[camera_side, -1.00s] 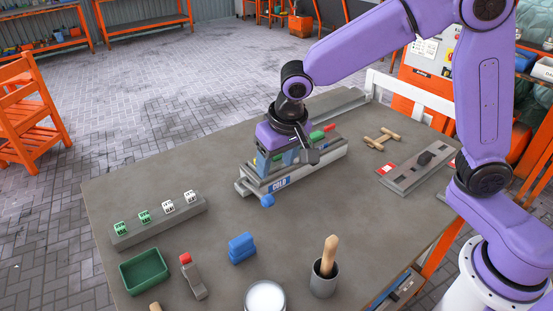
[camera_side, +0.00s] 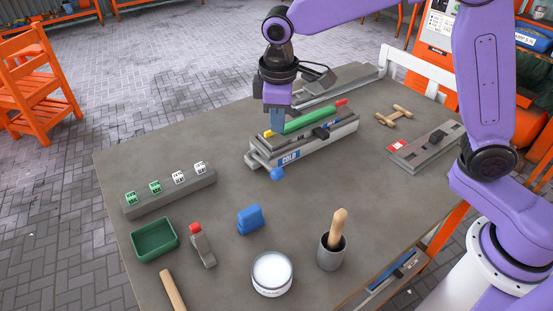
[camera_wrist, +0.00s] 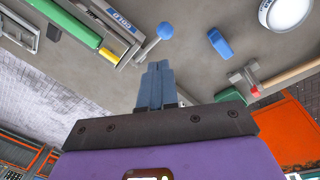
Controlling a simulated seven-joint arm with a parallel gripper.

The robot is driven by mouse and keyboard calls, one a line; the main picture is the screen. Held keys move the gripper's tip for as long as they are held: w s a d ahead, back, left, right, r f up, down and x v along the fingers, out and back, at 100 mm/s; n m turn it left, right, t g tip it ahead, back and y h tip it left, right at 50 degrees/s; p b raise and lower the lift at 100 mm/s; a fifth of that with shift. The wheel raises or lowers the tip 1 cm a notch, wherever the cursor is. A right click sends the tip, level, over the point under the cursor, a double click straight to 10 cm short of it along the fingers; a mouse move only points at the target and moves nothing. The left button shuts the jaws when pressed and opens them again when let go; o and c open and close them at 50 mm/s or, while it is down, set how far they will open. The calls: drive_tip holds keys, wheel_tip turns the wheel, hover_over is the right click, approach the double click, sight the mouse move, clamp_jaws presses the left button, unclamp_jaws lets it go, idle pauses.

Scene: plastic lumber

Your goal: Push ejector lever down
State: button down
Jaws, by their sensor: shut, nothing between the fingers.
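The grey mould labelled COLD (camera_side: 318,142) lies on the table with a green bar (camera_side: 312,118) in its channel. A yellow piece (camera_side: 268,133) sits at the bar's near end and a red one (camera_side: 341,102) at its far end. A lever with a blue ball knob (camera_side: 277,174) sticks out of the mould's near end; the ball also shows in the wrist view (camera_wrist: 165,30). My gripper (camera_side: 277,130) is shut and empty, above the mould's near end. In the wrist view its fingertips (camera_wrist: 158,66) are apart from the ball.
A grey rack with green and white blocks (camera_side: 170,193), a green tray (camera_side: 155,240), a blue block (camera_side: 250,219), a white round tub (camera_side: 272,272) and a cup with a wooden handle (camera_side: 331,252) stand nearby. The table right of the blue ball is clear.

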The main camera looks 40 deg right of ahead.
drive_tip(key=r+n, duration=0.1)
drive_tip(key=n, duration=0.4)
drive_tip(key=n+g, duration=0.1)
drive_tip(key=n, duration=0.2)
approach(280, 177)
drive_tip(key=f, duration=0.2)
drive_tip(key=w+f, duration=0.1)
drive_tip(key=f, duration=0.2)
drive_tip(key=shift+w+d+f, duration=0.2)
drive_tip(key=shift+w+f, duration=0.1)
drive_tip(key=shift+f, duration=0.05)
drive_tip(key=shift+s+f, duration=0.35)
drive_tip(key=shift+f, duration=0.3)
drive_tip(key=shift+s+f, duration=0.3)
drive_tip(key=shift+f, duration=0.35)
